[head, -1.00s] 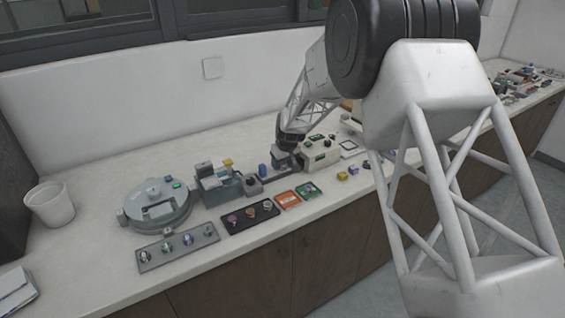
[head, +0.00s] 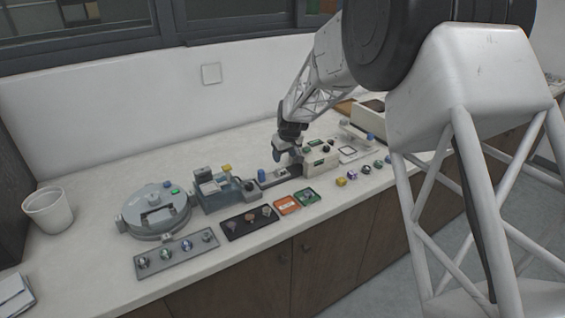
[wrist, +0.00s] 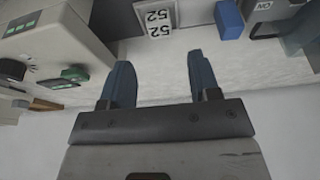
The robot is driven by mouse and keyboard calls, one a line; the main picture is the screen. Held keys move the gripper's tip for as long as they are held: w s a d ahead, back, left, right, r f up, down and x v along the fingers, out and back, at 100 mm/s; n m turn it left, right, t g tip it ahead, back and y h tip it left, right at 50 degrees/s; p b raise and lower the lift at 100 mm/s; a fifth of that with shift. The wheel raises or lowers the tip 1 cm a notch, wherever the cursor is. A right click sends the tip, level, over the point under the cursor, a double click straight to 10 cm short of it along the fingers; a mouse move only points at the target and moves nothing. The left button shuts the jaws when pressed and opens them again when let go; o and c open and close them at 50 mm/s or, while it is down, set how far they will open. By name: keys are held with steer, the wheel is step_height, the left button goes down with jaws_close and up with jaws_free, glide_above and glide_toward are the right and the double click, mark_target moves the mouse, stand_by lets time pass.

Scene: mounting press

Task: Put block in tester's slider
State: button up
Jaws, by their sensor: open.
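My gripper (head: 289,155) hangs over the bench beside the cream housing with green parts (head: 320,157), which looks like the tester. In the wrist view my gripper (wrist: 158,68) has its two blue-grey fingers apart, with nothing between them. Beyond the fingertips is a pale piece marked "52" on two faces (wrist: 155,17), likely the block. The cream housing (wrist: 55,45) is to its left in that view. A dark grey track (head: 275,182) runs left of the housing; I cannot clearly make out the slider. The fingers partly hide this area in the head view.
A blue block (head: 261,175) stands left of my gripper, near a grey machine (head: 212,190). A round grey device (head: 155,208), a grey tray (head: 177,253) and a black tray (head: 249,220) lie further left. Orange (head: 287,205) and green cards lie in front.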

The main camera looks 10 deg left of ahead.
steer(key=shift+v, duration=2.4)
steer(key=s+d+r+m, duration=0.1)
steer(key=s+d+r, duration=0.4)
steer(key=s+d, duration=0.25)
steer(key=s+d+r+m+h, duration=0.1)
steer(key=s+d+r+m, duration=0.1)
steer(key=s+d+r, duration=0.45)
steer(key=s+d+r+m, duration=0.1)
steer(key=s+d+r, duration=0.2)
steer(key=s+d, duration=0.6)
steer(key=s+d+m, duration=0.1)
steer(key=s+d, duration=0.4)
steer(key=s, duration=0.4)
steer(key=s+d+f+m+h, duration=0.1)
steer(key=s+d, duration=0.4)
steer(key=s, duration=0.5)
steer(key=s+d+f+m, duration=0.1)
steer(key=s+d+m, duration=0.2)
steer(key=s, duration=0.6)
steer(key=shift+s+d+h, duration=0.15)
steer(key=shift+d+h, duration=0.15)
steer(key=shift+d, duration=0.75)
